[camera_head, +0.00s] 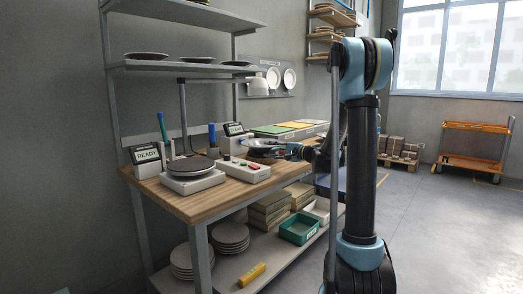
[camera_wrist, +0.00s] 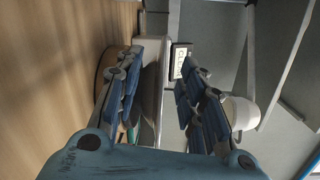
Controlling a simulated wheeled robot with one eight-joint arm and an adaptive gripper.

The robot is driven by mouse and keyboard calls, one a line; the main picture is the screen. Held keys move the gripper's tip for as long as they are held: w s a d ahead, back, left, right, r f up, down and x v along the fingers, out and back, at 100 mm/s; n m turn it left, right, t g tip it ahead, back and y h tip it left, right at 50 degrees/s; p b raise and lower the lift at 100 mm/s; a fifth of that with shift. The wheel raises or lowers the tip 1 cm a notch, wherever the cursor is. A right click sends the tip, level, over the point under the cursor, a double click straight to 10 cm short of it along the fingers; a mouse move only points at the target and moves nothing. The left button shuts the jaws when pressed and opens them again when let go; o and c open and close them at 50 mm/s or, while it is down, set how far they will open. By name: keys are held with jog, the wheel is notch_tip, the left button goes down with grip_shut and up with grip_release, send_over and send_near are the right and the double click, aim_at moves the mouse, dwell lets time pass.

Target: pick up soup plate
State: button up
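My gripper (camera_head: 268,147) is over the middle of the wooden workbench, beside the rear scale with its display (camera_head: 234,128). In the wrist view its two blue fingers (camera_wrist: 160,92) stand wide apart. A dark, narrow shape (camera_wrist: 149,85) shows between them, near the left finger; it may be a plate seen edge-on, and no grip on it is visible. A dark round plate (camera_head: 190,166) lies flat on the front scale, apart from my gripper. I cannot tell which plate is the soup plate. The fingers hide part of the rear scale.
Dark plates (camera_head: 147,55) lie on the upper shelf. White plates (camera_head: 289,78) hang on the wall. Plate stacks (camera_head: 230,236) and a green bin (camera_head: 298,230) are below.

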jog(key=shift+x, duration=4.5)
jog(key=shift+w+d+f, duration=0.1)
jog(key=shift+w, duration=0.1)
grip_shut()
